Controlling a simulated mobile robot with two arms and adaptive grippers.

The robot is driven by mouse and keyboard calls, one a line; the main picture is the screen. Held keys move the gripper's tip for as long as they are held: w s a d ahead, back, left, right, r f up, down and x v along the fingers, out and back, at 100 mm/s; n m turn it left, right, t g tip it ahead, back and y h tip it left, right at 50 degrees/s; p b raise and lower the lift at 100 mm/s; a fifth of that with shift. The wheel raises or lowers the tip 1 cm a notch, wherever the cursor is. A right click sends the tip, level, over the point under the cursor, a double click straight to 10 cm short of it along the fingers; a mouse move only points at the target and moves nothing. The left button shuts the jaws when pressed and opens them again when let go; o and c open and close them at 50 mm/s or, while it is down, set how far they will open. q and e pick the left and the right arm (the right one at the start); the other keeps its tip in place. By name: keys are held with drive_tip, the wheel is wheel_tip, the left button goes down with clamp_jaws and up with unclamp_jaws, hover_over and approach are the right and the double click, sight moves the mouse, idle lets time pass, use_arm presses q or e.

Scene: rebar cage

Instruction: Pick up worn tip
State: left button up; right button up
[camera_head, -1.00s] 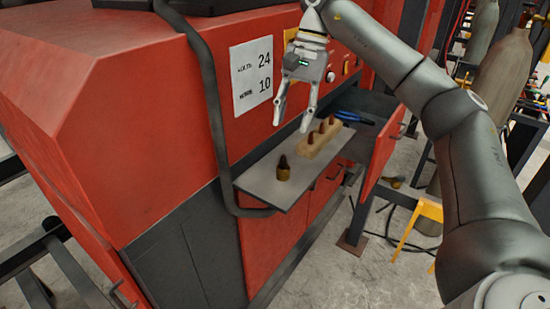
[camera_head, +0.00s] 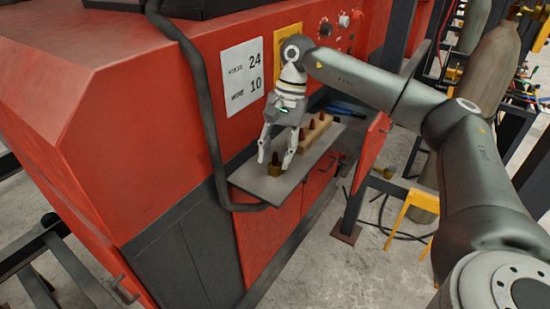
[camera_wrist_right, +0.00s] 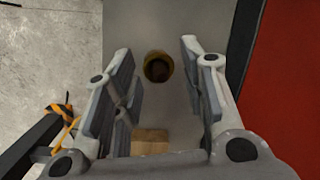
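My right gripper (camera_head: 275,160) points down over the shelf, open, with one finger on each side of the tip. In the right wrist view gaps show between the tip and both fingers. I cannot tell how far down the fingertips reach. My left gripper is not in view.
A wooden block (camera_head: 318,131) with several copper-coloured tips stands on the shelf just behind my right gripper. The red machine wall (camera_head: 180,105), with a white sign (camera_head: 244,76), rises behind the shelf. A dark hose (camera_head: 205,105) runs down left of it. Blue-handled pliers (camera_head: 345,109) lie farther back.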

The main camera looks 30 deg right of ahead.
clamp_jaws()
drive_tip(key=shift+r, duration=0.15)
